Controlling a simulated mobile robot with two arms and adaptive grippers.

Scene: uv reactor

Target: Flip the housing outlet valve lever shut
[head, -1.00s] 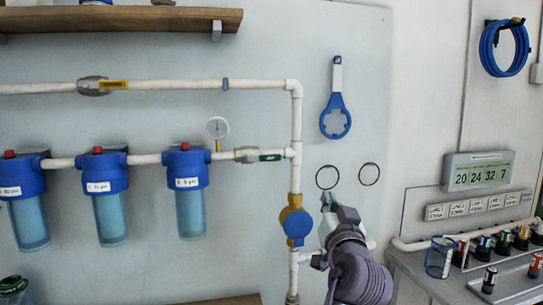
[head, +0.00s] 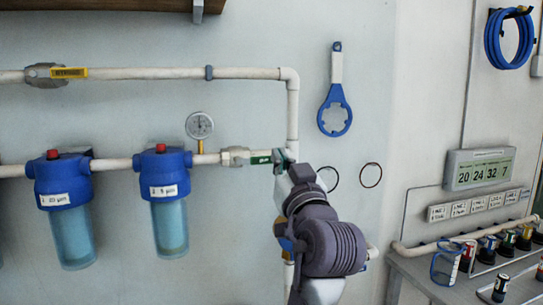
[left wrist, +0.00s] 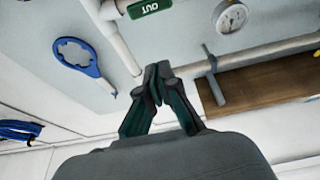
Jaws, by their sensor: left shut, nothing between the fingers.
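The housing outlet valve has a green lever (head: 261,160) that lies along the horizontal pipe, to the right of the metal valve body (head: 235,156). In the left wrist view the green lever (left wrist: 150,7) shows at the top edge with the label OUT. My left gripper (head: 281,158) is shut and empty, its tips by the lever's right end in the head view. The left wrist view shows the closed fingertips (left wrist: 154,72) below the lever in the picture, with a visible gap. Whether they touch it is unclear in the head view. My right gripper is out of view.
A pressure gauge (head: 199,125) and blue filter housings (head: 168,200) are left of the valve. A yellow-handled valve (head: 68,72) sits on the upper pipe. A blue wrench (head: 335,108) hangs to the right. A wooden shelf (head: 100,6) is above.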

